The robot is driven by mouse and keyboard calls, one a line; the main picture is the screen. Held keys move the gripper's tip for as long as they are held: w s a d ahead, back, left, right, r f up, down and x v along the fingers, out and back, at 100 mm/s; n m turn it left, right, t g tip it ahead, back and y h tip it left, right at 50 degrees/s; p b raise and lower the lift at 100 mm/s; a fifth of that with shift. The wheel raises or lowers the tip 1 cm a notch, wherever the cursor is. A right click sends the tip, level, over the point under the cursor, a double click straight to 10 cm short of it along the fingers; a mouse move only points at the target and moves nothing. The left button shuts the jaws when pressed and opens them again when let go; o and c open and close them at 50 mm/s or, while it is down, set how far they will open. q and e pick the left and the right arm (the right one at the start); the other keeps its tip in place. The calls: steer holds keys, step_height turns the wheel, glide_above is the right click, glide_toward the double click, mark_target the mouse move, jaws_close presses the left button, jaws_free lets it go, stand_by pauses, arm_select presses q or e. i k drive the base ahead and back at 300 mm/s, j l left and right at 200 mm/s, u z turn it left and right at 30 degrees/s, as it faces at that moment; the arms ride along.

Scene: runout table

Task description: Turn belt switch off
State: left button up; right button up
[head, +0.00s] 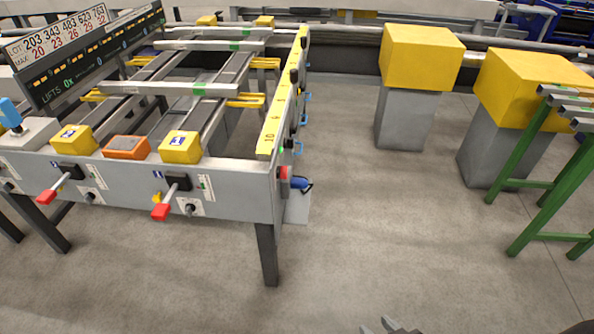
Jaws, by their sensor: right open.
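The runout table (235,190) stands at left with a grey front panel. The panel carries two levers with red grips, the left lever (47,196) and the right lever (161,211). Small dark knobs, the left knob (90,197) and the right knob (190,209), sit beside them with small labels. I cannot read which control is the belt switch, or its setting. My right gripper (380,326) shows only by its fingertips at the bottom edge. It is open, apart from the table and its controls. My left gripper is out of view.
A red button (283,172) and a blue-handled part (301,183) are at the table's right corner. Yellow blocks on grey pedestals, one block (421,58) nearer the middle, and a green rack (545,170) stand at right. The floor between is clear.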

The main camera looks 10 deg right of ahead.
mark_target(281, 172)
steer(key=l, duration=0.35)
steer(key=u, duration=0.35)
steer(key=i+l+u, duration=0.15)
steer(key=u, duration=0.25)
steer(key=l+u, duration=0.65)
steer(key=l, duration=0.15)
steer(key=i+l+u, duration=0.2)
steer(key=l, duration=0.15)
steer(key=l+u, duration=0.15)
steer(key=l, duration=0.35)
steer(key=k+l+u, duration=0.1)
steer(key=l, duration=0.4)
steer(key=l+u, duration=0.15)
steer(key=l, duration=0.35)
steer(key=k+l, duration=0.1)
steer(key=l, duration=0.9)
steer(key=k+l, duration=0.15)
steer(key=l, duration=0.4)
